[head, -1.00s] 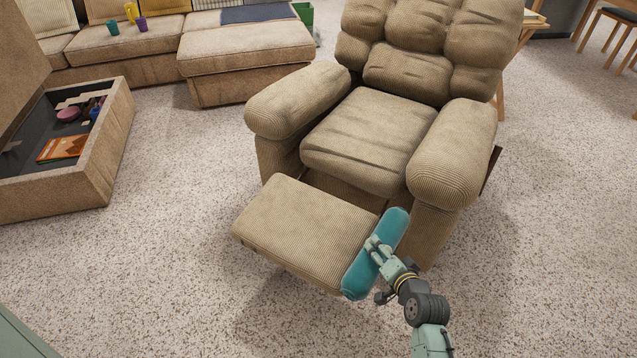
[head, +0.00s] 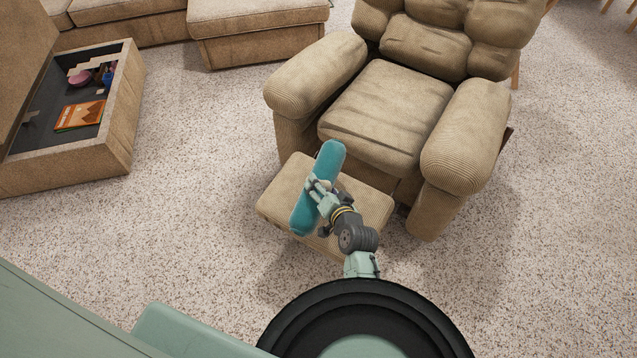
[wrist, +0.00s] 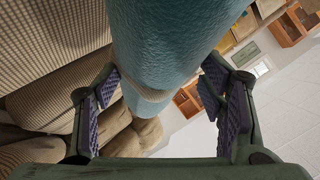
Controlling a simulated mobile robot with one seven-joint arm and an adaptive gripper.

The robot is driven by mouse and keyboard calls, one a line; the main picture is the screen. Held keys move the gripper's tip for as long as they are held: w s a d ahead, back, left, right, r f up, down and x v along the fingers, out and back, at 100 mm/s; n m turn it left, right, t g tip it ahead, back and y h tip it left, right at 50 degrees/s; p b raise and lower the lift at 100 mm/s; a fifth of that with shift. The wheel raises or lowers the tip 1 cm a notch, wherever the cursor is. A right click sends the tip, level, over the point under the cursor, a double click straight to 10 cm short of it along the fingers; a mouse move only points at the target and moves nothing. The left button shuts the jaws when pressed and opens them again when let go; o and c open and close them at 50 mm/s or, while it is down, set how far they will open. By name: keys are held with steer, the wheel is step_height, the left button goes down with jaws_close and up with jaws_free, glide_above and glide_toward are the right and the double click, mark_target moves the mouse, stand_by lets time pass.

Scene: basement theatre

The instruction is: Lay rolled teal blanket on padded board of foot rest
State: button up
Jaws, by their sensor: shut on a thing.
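The rolled teal blanket (head: 328,163) is in my gripper (head: 318,190), which is shut around its middle. In the head view the roll lies slantwise across the foot rest's padded board (head: 368,205), its upper end toward the seat and its lower end near the board's front edge. In the wrist view the blanket (wrist: 170,45) runs between my two fingers, with a pale band around it. Whether the blanket touches the board or hangs above it, I cannot tell.
The tan recliner (head: 390,105) stands behind the foot rest, its thick arms on both sides. An open storage box (head: 118,125) with items inside is at the left. A sofa section (head: 255,30) is at the back. Speckled carpet (head: 210,150) lies clear between them.

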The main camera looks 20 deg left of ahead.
steer(key=shift+w+d+f+b, duration=0.1)
steer(key=shift+w+f+b, duration=0.1)
steer(key=shift+f+b, duration=0.95)
steer(key=shift+w+f+b, duration=0.25)
steer(key=shift+f+b, duration=0.65)
steer(key=shift+f, duration=0.4)
steer(key=shift+w+d+f+b, duration=0.1)
steer(key=shift+w+f+b, duration=0.1)
steer(key=shift+f+b, duration=0.95)
steer(key=o, duration=1.4)
steer(key=shift+o, duration=0.2)
steer(key=shift+f, duration=0.15)
step_height(320, 180, up, 10)
steer(key=shift+r, duration=0.1)
